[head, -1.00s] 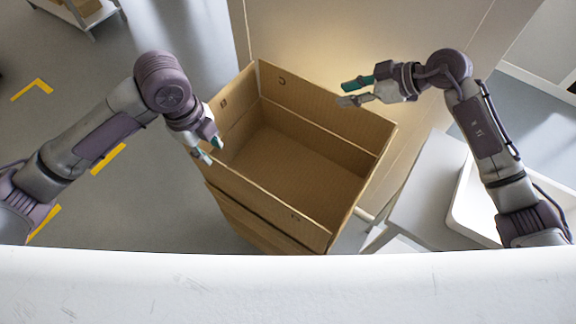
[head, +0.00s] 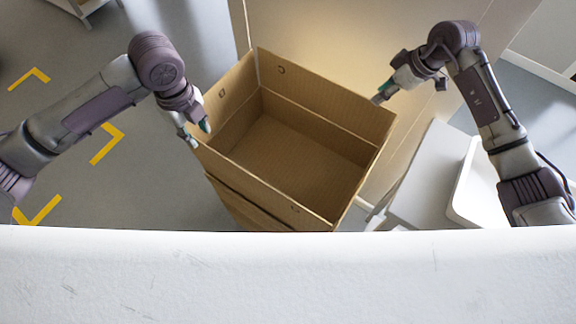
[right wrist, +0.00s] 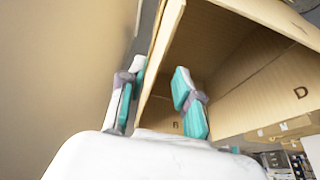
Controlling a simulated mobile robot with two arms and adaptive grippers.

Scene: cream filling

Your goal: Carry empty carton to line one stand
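An open, empty brown cardboard carton (head: 300,157) stands in the middle of the head view. My left gripper (head: 199,135) is at its left rim, fingers apart and pointing down; whether it touches the cardboard is unclear. My right gripper (head: 382,98) is at the far right corner of the carton, its fingers partly hidden in the head view. In the right wrist view my right gripper (right wrist: 158,100) is open, with one teal-padded finger outside a carton wall (right wrist: 160,75) and the other inside. Clear space shows between fingers and wall.
A beige panel (head: 410,30) stands behind the carton. A light grey table (head: 425,175) with a white tray (head: 462,200) is on the right. Yellow corner marks (head: 108,145) lie on open grey floor at left.

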